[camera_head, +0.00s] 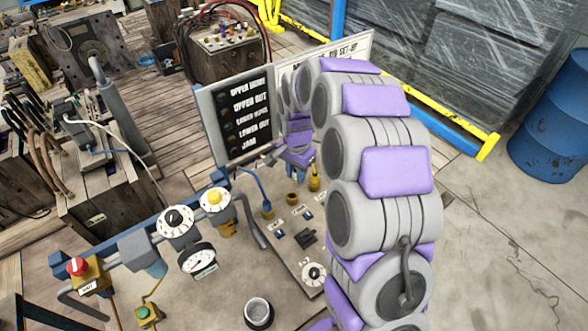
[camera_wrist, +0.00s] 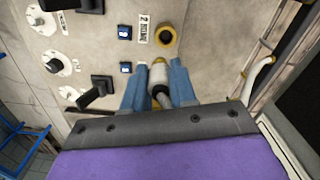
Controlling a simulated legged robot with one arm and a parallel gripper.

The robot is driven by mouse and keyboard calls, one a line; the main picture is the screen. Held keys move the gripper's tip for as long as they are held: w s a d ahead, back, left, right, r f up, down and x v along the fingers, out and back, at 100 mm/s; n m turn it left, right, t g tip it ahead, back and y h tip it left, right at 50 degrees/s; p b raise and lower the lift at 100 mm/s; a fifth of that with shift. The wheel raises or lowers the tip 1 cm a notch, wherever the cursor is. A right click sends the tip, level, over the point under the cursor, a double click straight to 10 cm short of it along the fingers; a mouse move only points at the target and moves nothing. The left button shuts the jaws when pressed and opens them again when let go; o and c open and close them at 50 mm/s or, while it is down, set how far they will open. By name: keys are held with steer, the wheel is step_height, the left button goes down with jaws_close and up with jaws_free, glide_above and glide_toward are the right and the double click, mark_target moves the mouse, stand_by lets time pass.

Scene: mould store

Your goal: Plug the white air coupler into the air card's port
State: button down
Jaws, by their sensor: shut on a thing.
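In the wrist view, my gripper (camera_wrist: 157,82) has its blue fingers shut on the white air coupler (camera_wrist: 158,75), with one finger on each side. The coupler's yellowish front end points toward a yellow-ringed port (camera_wrist: 165,36) with a dark hole on the beige air card (camera_wrist: 105,30). A small gap shows between coupler and port in the picture; the height between them is hard to judge. In the head view, my gripper (camera_head: 290,172) is over the far part of the card, partly hidden by my arm, and the coupler cannot be made out.
Switches and dials (camera_wrist: 50,62) line the card's left side in the wrist view. A white bent hose (camera_wrist: 260,72) lies to the right. In the head view, a labelled board (camera_head: 240,110) stands behind the card, and a gauge (camera_head: 198,259) and pipework stand to the left.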

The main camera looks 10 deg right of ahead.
steer(key=m, duration=0.3)
steer(key=shift+w+a+f+m, duration=0.2)
steer(key=shift+a+f+m, duration=0.05)
steer(key=shift+a+m, duration=0.1)
steer(key=shift+d+f, duration=0.2)
steer(key=shift+f, duration=0.4)
steer(key=a+f+b, duration=0.1)
steer(key=a+f, duration=0.1)
steer(key=f, duration=0.1)
steer(key=shift+a, duration=0.2)
steer(key=shift+d+f, duration=0.1)
steer(key=shift+f, duration=0.1)
steer(key=shift+d+f, duration=0.2)
steer(key=shift+d, duration=0.1)
steer(key=shift+d+f, duration=0.1)
steer(key=shift+d, duration=0.5)
steer(key=shift+a, duration=0.8)
steer(key=shift+d, duration=0.9)
steer(key=shift+a, duration=0.15)
